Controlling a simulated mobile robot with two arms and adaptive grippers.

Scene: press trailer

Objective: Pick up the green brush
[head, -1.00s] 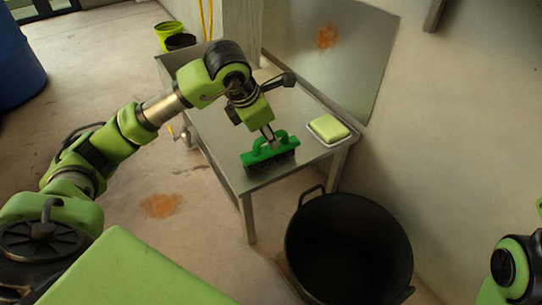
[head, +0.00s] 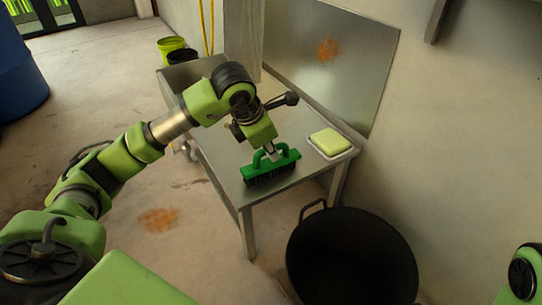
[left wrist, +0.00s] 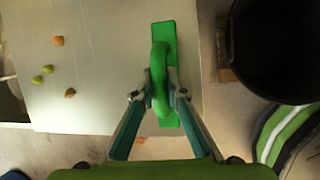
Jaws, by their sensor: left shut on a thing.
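The green brush (head: 271,165) has a loop handle on top and dark bristles below. It is at the front of the metal table (head: 225,160). My left gripper (head: 273,154) comes down from above and is shut on the brush's handle. In the left wrist view the brush (left wrist: 164,40) lies lengthwise, and the two fingers of my left gripper (left wrist: 160,92) sit on either side of its handle. I cannot tell whether the bristles touch the tabletop. My right gripper is out of view.
A pale green block (head: 330,142) sits on a small tray right of the brush. A large black tub (head: 350,255) stands on the floor in front. A metal panel (head: 340,60) is behind the table. Several small green and brown bits (left wrist: 57,40) show in the left wrist view.

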